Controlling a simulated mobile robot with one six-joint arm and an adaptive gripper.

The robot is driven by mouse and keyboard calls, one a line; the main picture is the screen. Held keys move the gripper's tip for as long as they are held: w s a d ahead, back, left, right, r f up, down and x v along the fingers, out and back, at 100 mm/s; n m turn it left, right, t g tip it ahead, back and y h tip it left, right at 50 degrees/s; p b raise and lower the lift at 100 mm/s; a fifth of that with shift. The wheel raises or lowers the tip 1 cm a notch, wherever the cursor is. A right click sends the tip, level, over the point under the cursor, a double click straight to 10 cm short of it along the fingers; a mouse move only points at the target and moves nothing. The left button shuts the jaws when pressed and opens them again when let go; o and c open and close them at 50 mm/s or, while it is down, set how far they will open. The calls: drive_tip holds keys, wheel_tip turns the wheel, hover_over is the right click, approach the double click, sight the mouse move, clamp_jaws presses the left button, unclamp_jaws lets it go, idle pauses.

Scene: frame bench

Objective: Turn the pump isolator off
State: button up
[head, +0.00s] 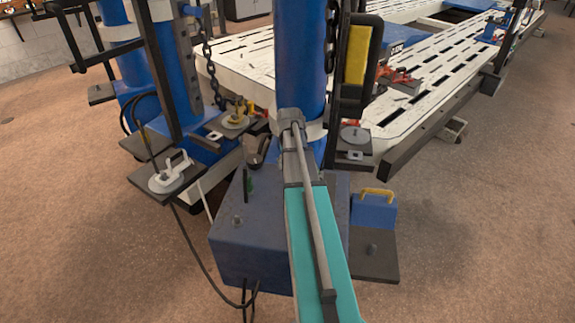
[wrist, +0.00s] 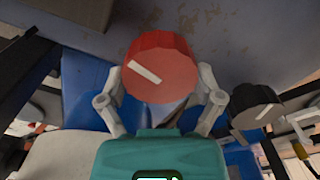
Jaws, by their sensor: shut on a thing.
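A red rotary knob (wrist: 160,68) with a white pointer bar sits in the middle of the wrist view. Its bar runs from upper left to lower right. My gripper (wrist: 161,84) has one grey finger on each side of the knob and is shut on it. A black knob (wrist: 256,106) with a white pointer bar is to the right, apart from the fingers. No label shows which knob is the pump isolator. In the head view my arm reaches towards the blue column (head: 300,60), and the fingers and red knob are hidden there.
A blue box (head: 255,240) stands below my arm. Plates with fittings flank the column, including a white handle (head: 170,175) at left and a yellow handle (head: 377,193) at right. A slotted white frame bench (head: 420,85) lies behind. The floor (head: 470,240) at right is clear.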

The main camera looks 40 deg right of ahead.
drive_tip(key=shift+w, duration=0.2)
drive_tip(key=o, duration=0.9)
drive_tip(key=shift+s, duration=0.1)
drive_tip(key=shift+r, duration=0.1)
drive_tip(key=shift+a+r+p, duration=0.45)
drive_tip(key=shift+r+p, duration=0.05)
drive_tip(key=shift+p, duration=0.15)
drive_tip(key=shift+s+a+r+n+p, duration=0.65)
drive_tip(key=shift+s+a+r+p, duration=0.4)
drive_tip(key=shift+a+r+p, duration=5.45)
drive_tip(key=shift+s+a+r+n+p, duration=0.6)
drive_tip(key=shift+s+a+r+p, duration=0.4)
drive_tip(key=shift+a+r+p, duration=5.45)
drive_tip(key=shift+s+a+r+n+p, duration=0.65)
drive_tip(key=shift+s+a+r+p, duration=0.4)
drive_tip(key=shift+a+r+p, duration=5.4)
